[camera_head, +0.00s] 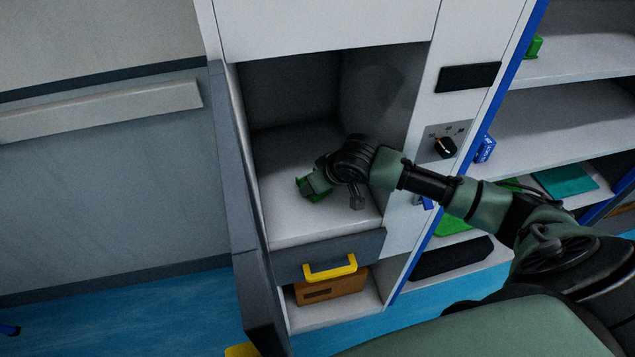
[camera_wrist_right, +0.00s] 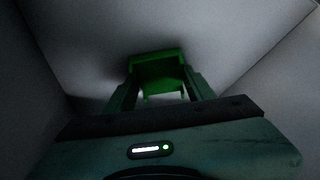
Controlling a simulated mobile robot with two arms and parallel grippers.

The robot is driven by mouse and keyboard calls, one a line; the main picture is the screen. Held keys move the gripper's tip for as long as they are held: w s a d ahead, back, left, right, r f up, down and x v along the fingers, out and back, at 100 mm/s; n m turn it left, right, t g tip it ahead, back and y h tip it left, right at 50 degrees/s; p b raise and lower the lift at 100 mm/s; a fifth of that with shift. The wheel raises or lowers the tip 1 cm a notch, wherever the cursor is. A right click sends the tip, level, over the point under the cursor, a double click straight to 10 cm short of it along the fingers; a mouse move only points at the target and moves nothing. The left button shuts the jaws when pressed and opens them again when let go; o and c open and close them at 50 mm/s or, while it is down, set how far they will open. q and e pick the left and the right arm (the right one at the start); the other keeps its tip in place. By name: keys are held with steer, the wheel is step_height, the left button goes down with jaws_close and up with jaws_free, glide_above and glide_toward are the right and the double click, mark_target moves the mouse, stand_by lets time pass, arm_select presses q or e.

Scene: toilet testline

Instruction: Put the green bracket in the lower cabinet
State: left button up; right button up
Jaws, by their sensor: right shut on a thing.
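The green bracket (camera_head: 312,188) is inside the open lower cabinet (camera_head: 290,229), at the front left above its white floor. My right gripper (camera_head: 318,180) reaches in from the right and is shut on the bracket. In the right wrist view the bracket (camera_wrist_right: 158,72) sits between the two fingers of my right gripper (camera_wrist_right: 160,90), with pale cabinet walls around it. I cannot tell whether the bracket touches the cabinet floor. My left gripper is not in view.
The dark cabinet door (camera_head: 243,215) stands open on the left. Below is a drawer with a yellow handle (camera_head: 330,267) and a brown box (camera_head: 331,287). A black knob (camera_head: 445,147) is on the right panel. Shelves (camera_head: 570,113) stand farther right. The cabinet's back is clear.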

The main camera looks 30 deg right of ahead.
steer(key=o, duration=1.4)
steer(key=shift+f, duration=0.1)
steer(key=shift+r, duration=0.2)
steer(key=v, duration=1.2)
steer(key=shift+b, duration=0.3)
steer(key=shift+a, duration=0.1)
